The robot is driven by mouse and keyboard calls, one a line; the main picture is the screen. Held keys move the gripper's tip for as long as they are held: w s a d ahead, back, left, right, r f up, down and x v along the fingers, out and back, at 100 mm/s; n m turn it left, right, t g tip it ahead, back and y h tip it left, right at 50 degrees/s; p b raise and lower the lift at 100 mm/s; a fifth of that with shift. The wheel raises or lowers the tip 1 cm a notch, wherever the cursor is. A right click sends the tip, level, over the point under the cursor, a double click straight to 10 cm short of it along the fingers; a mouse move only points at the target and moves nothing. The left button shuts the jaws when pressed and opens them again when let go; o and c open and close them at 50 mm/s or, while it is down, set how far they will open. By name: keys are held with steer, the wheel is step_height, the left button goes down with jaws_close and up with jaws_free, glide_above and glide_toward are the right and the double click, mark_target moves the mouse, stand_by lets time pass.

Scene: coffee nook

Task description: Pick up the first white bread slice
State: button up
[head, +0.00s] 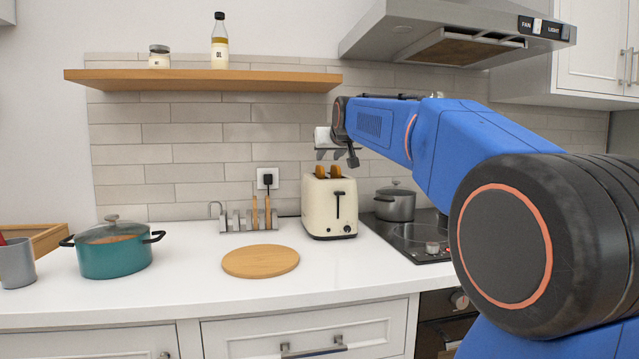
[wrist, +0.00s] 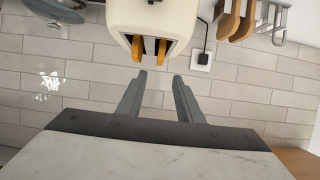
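Two bread slices stand side by side in the slots of the cream toaster (head: 328,212), their tops sticking out. They look golden brown, and I cannot tell which is the first white one. In the head view one is on the left (head: 320,172) and one on the right (head: 336,172). The upside-down wrist view shows a left slice (wrist: 138,48) and a right slice (wrist: 162,50) in the toaster (wrist: 150,14). My gripper (head: 338,157) is just above the slices. In the wrist view my gripper (wrist: 160,80) is open and empty, its fingertips short of the bread.
A round wooden board (head: 260,261) lies on the counter (head: 200,290), front left of the toaster. A rack (head: 245,221) with wooden-handled tools stands left of it, and a grey pot (head: 395,205) right. A teal pot (head: 113,256) is further left. A wooden shelf (head: 200,80) is overhead.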

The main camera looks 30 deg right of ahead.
mark_target(321, 167)
steer(key=x, duration=1.3)
steer(key=shift+f, duration=0.1)
jaws_close()
